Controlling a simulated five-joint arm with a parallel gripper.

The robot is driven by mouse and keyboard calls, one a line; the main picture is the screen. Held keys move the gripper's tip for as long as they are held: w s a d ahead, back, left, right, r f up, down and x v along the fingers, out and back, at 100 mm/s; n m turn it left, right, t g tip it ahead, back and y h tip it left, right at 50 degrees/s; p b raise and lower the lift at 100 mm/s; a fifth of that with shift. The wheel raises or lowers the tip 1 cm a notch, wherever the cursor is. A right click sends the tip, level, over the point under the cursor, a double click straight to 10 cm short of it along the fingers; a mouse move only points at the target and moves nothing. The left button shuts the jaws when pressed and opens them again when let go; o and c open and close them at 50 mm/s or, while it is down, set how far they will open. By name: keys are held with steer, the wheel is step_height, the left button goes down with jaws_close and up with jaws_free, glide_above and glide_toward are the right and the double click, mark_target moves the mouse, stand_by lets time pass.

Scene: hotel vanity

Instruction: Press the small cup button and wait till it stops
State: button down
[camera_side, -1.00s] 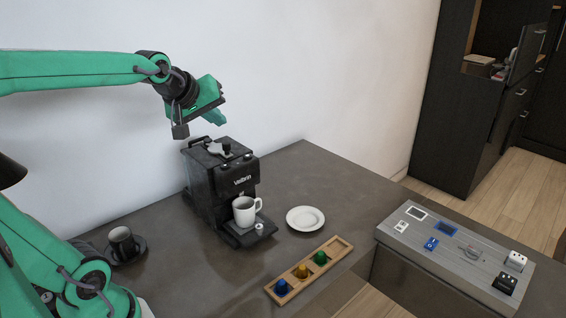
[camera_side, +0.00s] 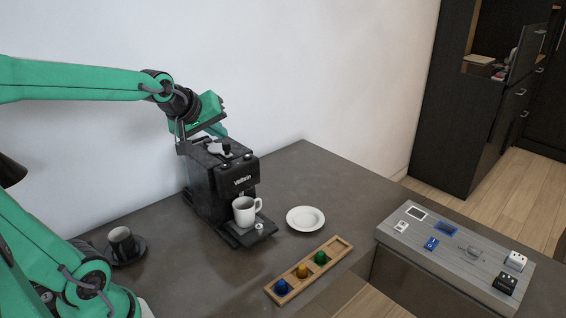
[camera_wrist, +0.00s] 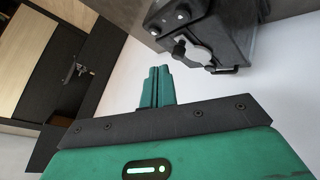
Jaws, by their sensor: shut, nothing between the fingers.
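The black coffee machine (camera_side: 215,195) stands on the dark counter by the wall, with a white cup (camera_side: 243,212) on its drip tray. Its front buttons are very small in the side view, and I cannot tell which is the small cup button. In the wrist view, part of the machine (camera_wrist: 215,30) shows at the upper right with two small pale round spots. My gripper (camera_side: 219,132) is low at the back top edge of the machine, its fingers partly hidden behind my wrist and the machine. In the wrist view, the green fingers (camera_wrist: 160,72) are together and empty, apart from the machine.
A white saucer (camera_side: 305,219) lies right of the machine. A wooden tray (camera_side: 325,254) with colored pieces is in front. A grey control box (camera_side: 480,262) is at the right. Counter between them is clear.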

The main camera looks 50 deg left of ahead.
mark_target(222, 168)
steer(key=shift+f, duration=2.75)
steer(key=shift+d+f, duration=0.15)
steer(key=shift+f, duration=0.6)
stand_by(1.1)
steer(key=shift+r, duration=0.75)
steer(key=shift+r, duration=0.15)
steer(key=shift+r, duration=2.35)
